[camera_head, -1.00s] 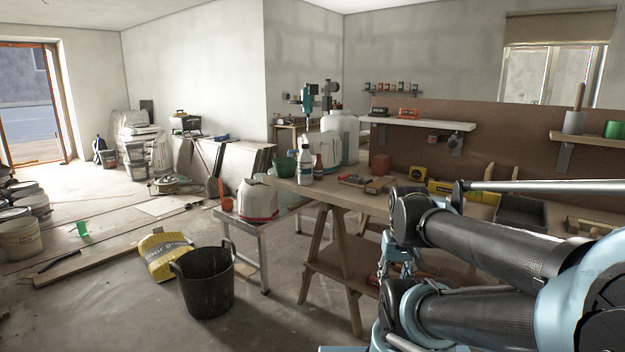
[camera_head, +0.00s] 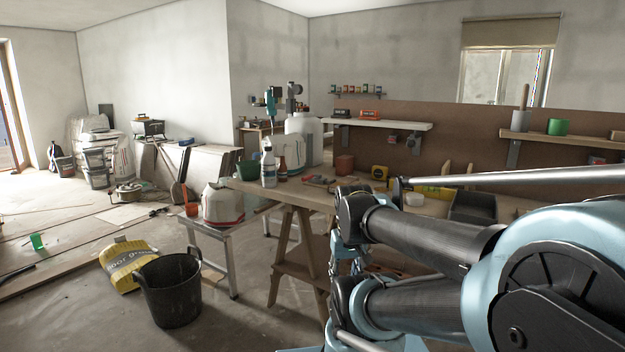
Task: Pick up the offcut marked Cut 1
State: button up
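I cannot make out any offcut marked Cut 1 in the head view; no such marking is readable. The wooden workbench (camera_head: 240,186) stands ahead, its right part largely hidden behind my arm. My arm fills the lower right of the view. My gripper's fingers cannot be made out.
A black bucket (camera_head: 170,292) and a yellow sack (camera_head: 122,268) lie on the floor at lower left. A small metal stand (camera_head: 222,233) carries a white-and-red bag (camera_head: 222,204). Wall shelves (camera_head: 378,123) hang behind the bench. Floor at the lower left is partly open.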

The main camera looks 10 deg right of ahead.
aim_at(346, 180)
jog(key=u, duration=1.45)
jog(key=k, duration=0.8)
jog(key=z, duration=1.05)
jog(key=i, duration=1.6)
